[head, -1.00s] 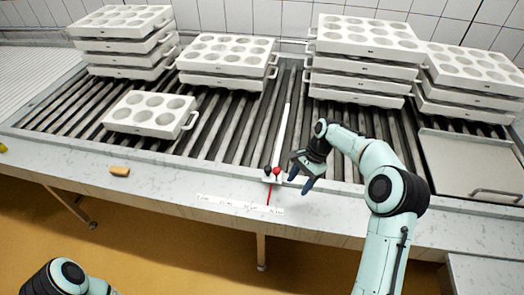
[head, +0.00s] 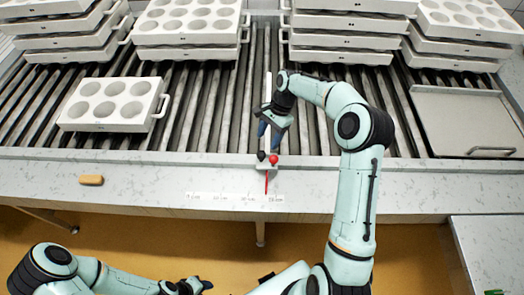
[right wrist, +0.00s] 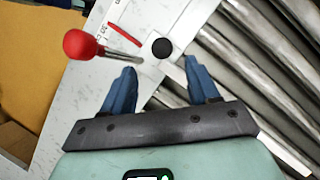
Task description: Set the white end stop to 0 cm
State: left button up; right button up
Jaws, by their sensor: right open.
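The white end stop (head: 268,90) is a narrow white bar lying along the rollers. At its front end a small carriage carries a red knob (head: 273,159) and a black knob (head: 261,156). Its red pointer (head: 267,183) lies over the right end of the white scale strip (head: 232,198); the marks are too small to read surely. My right gripper (head: 271,136) is open and empty, just behind the knobs. In the right wrist view the black knob (right wrist: 162,48) shows just beyond and between its fingertips, the red knob (right wrist: 80,44) to the left. My left gripper (head: 200,285) is low in front of the table, its jaws unclear.
A lone white mould (head: 113,104) sits on the rollers at left. Stacks of moulds (head: 190,28) stand at the back. A tan block (head: 91,180) lies on the front ledge (head: 140,182) at left. A metal plate (head: 465,120) with a handle covers the right end.

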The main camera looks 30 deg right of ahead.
aim_at(261, 153)
jog(key=x, duration=0.7)
jog(key=shift+w+a+f, duration=0.1)
jog(key=shift+w+f, duration=0.05)
grip_shut()
